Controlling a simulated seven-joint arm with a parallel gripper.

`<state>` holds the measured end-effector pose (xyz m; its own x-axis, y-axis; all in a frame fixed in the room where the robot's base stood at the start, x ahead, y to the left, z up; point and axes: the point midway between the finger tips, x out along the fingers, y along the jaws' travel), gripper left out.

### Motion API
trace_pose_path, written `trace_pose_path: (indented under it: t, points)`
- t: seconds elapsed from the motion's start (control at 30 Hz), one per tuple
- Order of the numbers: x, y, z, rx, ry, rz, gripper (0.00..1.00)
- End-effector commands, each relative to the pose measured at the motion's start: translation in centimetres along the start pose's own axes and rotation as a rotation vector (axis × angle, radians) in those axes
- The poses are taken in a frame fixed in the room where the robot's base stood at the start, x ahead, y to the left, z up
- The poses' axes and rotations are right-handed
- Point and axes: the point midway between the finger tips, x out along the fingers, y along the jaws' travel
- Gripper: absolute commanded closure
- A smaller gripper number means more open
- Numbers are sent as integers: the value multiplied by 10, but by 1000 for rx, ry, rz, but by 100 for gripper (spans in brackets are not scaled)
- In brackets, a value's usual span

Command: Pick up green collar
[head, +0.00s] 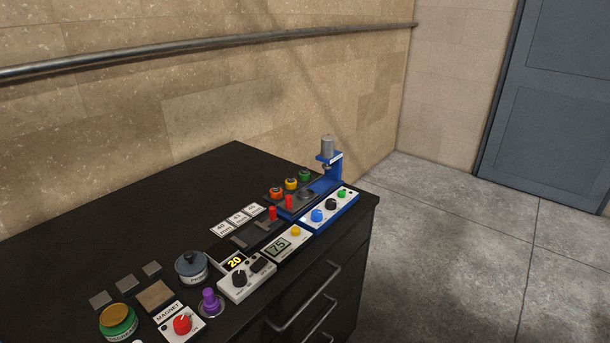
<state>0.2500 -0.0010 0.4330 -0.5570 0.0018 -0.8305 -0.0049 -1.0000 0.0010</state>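A small green collar (305,176) sits at the far end of a row of three on a dark tray beside the blue press (326,172). A yellow collar (291,183) and an orange collar (277,193) stand in the same row, nearer to me. The collars look upright and apart from one another. Fine detail on them is too small to make out. My gripper is not in view.
The press column stands close to the right of the green collar. A blue-edged panel with knobs (331,208) lies in front. Two red pegs (273,213) stand near the tray. The black cabinet top (170,200) is clear at the back left.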

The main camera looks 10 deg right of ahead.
Motion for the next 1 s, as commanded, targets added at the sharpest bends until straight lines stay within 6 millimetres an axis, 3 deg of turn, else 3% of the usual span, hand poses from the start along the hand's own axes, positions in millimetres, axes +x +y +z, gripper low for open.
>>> trace_pose_path:
  t: [0.33,0.7,1.0]
  points:
    - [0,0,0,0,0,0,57]
    - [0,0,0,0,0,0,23]
    - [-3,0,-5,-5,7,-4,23]
